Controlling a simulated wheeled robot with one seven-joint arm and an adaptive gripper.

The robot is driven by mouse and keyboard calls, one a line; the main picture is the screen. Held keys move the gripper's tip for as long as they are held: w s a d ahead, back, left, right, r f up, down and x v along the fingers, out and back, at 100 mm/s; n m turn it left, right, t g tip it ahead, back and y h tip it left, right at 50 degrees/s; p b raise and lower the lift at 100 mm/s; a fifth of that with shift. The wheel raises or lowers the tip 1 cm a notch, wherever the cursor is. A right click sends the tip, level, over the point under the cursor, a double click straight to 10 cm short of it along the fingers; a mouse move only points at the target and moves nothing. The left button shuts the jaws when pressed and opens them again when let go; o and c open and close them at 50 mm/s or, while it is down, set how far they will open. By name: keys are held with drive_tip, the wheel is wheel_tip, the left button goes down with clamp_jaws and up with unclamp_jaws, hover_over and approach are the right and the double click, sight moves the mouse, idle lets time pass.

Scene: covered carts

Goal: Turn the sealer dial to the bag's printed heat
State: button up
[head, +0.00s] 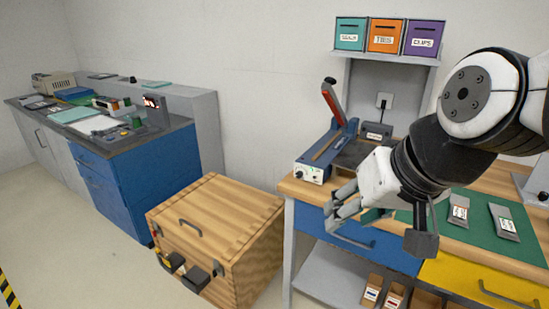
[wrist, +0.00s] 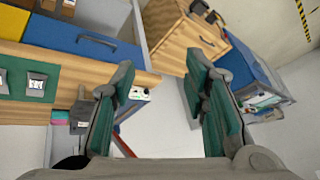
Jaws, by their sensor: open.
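The blue sealer (head: 325,155) stands at the left end of the wooden workbench, its red-handled lever raised. Its white front panel (head: 309,173) carries a small dark dial and a green spot; the setting is too small to read. The panel also shows in the wrist view (wrist: 143,94), just past the left finger. Two grey bags, left (head: 458,209) and right (head: 503,220), lie on the green mat with labels I cannot read. My gripper (head: 342,213) is open and empty, in front of the bench edge, right of the panel.
A wooden crate (head: 215,230) stands on the floor left of the bench. A shelf (head: 385,57) with teal, orange and purple boxes is above the sealer. Blue (head: 390,248) and yellow (head: 490,285) drawers are under the benchtop. A blue cabinet (head: 135,180) is at left.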

drive_tip(key=w+a+f+m+t+b, duration=0.1)
drive_tip(key=w+a+f+m, duration=0.15)
drive_tip(key=w, duration=0.65)
drive_tip(key=w+a+f+m+t+b, duration=0.1)
drive_tip(key=w+a+f+t+b, duration=0.15)
drive_tip(key=w, duration=0.55)
drive_tip(key=w+a+f+m+t+b, duration=0.1)
drive_tip(key=w+a+f, duration=0.15)
drive_tip(key=w, duration=0.65)
drive_tip(key=m+t+h+b, duration=0.45)
drive_tip(key=h+b, duration=0.25)
drive_tip(key=h, duration=0.6)
approach(298, 176)
drive_tip(key=shift+m, duration=0.4)
drive_tip(key=x, duration=0.9)
drive_tip(key=shift+w+r, duration=0.1)
drive_tip(key=shift+d, duration=0.1)
clamp_jaws()
